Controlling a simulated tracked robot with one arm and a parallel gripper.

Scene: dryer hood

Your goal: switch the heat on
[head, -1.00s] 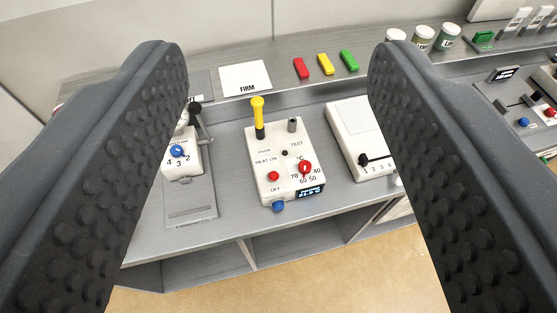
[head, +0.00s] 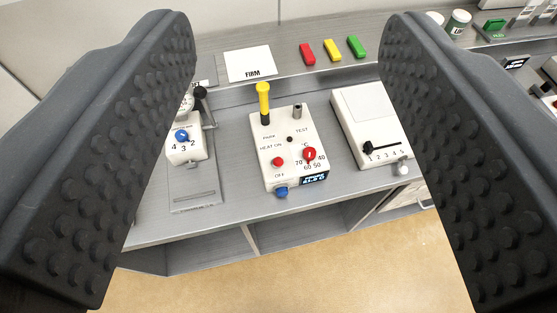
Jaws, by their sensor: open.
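A white control box (head: 275,142) stands on the grey bench in the middle of the head view. Its face has a red button (head: 278,161) between the words HEAT ON and OFF. A red dial (head: 309,154) marked in °C sits to the right of it. A small display (head: 314,179) and a blue knob (head: 281,192) are on the front edge. A yellow-handled tool (head: 263,102) stands upright at the box's back left, by PARK. My gripper (head: 290,165) is open and empty, its two dark studded fingers wide apart on either side of the box, touching nothing visible.
A device with a blue dial (head: 181,136) stands left of the box, partly behind my left finger. A white box with a black slider (head: 380,148) stands to the right. Red, yellow and green blocks (head: 332,49) and a FIRM card (head: 250,65) lie on the back ledge.

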